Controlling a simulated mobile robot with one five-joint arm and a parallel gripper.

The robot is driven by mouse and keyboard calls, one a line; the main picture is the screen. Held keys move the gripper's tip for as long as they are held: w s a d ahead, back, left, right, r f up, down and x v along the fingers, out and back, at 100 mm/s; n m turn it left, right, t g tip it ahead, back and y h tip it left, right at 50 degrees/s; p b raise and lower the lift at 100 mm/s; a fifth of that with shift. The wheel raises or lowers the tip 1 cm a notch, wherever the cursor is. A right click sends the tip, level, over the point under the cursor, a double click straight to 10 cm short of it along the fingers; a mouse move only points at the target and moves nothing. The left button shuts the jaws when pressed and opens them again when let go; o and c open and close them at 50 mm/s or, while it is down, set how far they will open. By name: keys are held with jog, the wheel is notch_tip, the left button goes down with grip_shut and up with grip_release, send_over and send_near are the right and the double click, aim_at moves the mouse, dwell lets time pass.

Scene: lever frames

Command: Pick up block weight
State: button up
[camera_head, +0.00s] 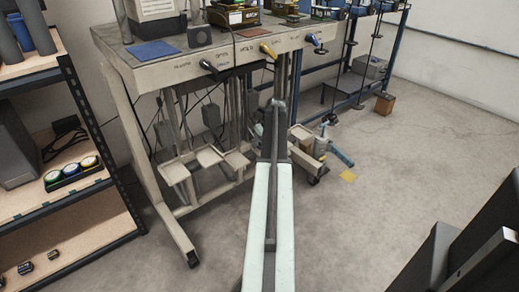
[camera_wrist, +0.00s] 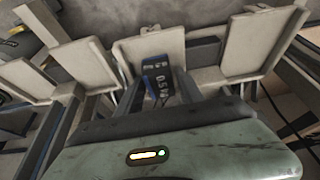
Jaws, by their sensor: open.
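In the wrist view, a small dark blue block weight (camera_wrist: 157,72) with pale markings that look like "0.5" stands in front of a pale tray-like plate (camera_wrist: 146,47). My gripper (camera_wrist: 160,92) is open. Its dark fingers show on either side of the block's lower part, and the block lines up with the gap between them. I cannot tell whether the fingers touch it or how deep it sits between them. In the head view my mint-green arm (camera_head: 267,215) reaches forward under the bench, and I cannot make out the fingers or this block there.
A workbench (camera_head: 165,72) with labelled levers stands ahead, with pale pedal plates (camera_head: 208,156) and legs below it. A shelf rack (camera_head: 88,236) at left holds small dark blocks (camera_head: 53,254). A brown box (camera_head: 384,103) is at right. Floor right of the arm is mostly clear.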

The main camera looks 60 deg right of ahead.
jog(key=shift+r, duration=0.1)
grip_shut()
dwell(1.2)
